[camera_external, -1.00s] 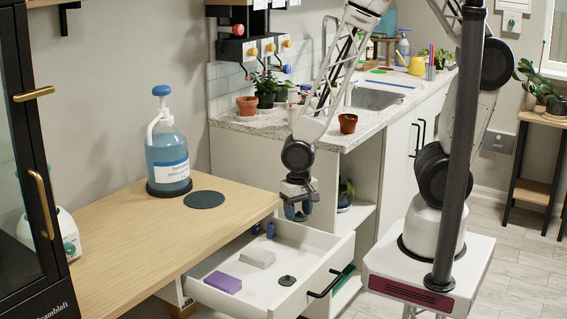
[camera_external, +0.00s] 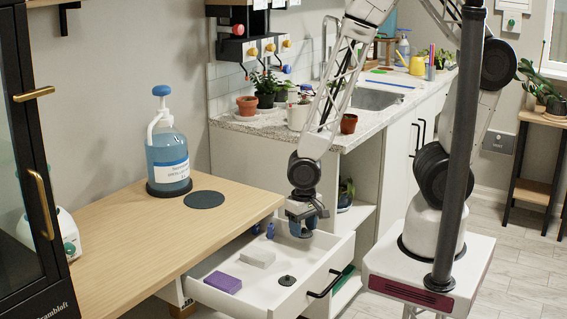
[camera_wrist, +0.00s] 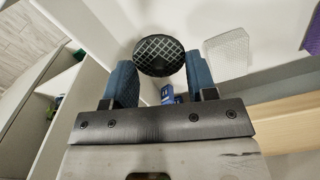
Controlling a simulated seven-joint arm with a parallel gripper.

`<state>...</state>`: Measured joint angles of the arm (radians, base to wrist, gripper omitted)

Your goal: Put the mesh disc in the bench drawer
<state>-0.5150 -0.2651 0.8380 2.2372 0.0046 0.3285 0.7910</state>
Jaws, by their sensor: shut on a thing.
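The mesh disc (camera_wrist: 160,56) is dark and round with a pale crisscross mesh face. In the wrist view it sits between the two blue fingers of my gripper (camera_wrist: 161,80), which is shut on it. In the outside view my gripper (camera_external: 301,231) hangs over the back right part of the open bench drawer (camera_external: 322,263), fingers down. The disc cannot be made out there. The drawer is white, pulled out from under the wooden bench top.
The drawer holds a purple block (camera_external: 222,283), a grey block (camera_external: 258,258), a small black knobbed disc (camera_external: 287,281) and blue items (camera_external: 270,231) at the back. Its middle floor is partly bare. A pump bottle (camera_external: 168,160) and a dark round mat (camera_external: 204,199) are on the bench.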

